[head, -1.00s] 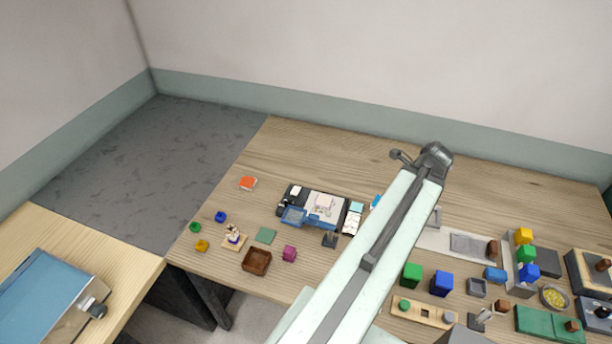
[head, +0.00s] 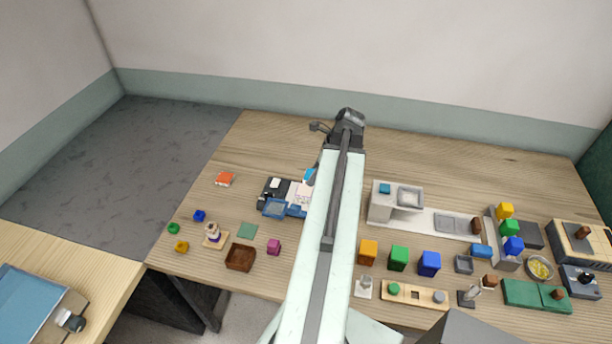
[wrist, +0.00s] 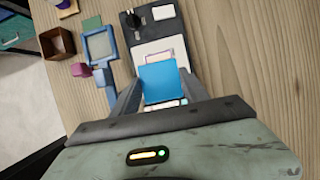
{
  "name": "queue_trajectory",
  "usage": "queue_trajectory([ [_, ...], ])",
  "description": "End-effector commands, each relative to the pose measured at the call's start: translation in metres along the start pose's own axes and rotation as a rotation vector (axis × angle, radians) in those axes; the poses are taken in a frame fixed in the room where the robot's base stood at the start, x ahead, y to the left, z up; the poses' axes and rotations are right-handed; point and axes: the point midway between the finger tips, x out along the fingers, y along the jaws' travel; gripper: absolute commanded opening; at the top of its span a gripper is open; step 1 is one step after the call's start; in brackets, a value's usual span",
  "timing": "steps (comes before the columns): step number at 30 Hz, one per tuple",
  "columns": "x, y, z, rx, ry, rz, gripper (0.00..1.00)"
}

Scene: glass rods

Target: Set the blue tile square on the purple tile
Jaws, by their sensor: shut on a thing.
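My gripper (wrist: 160,88) is shut on the blue tile (wrist: 160,83), a flat bright blue square between its two fingers in the wrist view. In the head view the blue tile (head: 310,175) shows just left of my arm, and my arm hides the gripper. Behind the tile in the wrist view is a pale sheet with a pinkish edge (wrist: 179,53), partly covered by the tile. I cannot make out a plainly purple tile; the blue tile or my arm may hide it. I cannot tell the height of the blue tile above the sheet.
A dark board (head: 266,187) with white sheets and a blue frame (head: 273,208) lies below. A magenta block (head: 273,247), brown box (head: 240,258) and green square (head: 247,231) stand to its left. Coloured blocks and grey trays crowd the right. The table behind is clear.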

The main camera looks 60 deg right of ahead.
Motion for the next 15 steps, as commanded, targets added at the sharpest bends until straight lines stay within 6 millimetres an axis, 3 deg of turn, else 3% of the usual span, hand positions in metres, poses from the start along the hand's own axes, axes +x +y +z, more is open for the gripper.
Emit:
queue_trajectory([
  [2, 0.013, -0.001, 0.018, -0.021, 0.0, 0.009, 0.05],
  [5, 0.017, -0.001, 0.027, -0.03, 0.0, 0.013, 0.05],
  [15, 0.025, 0.0, 0.024, -0.031, 0.0, 0.013, 0.05],
])
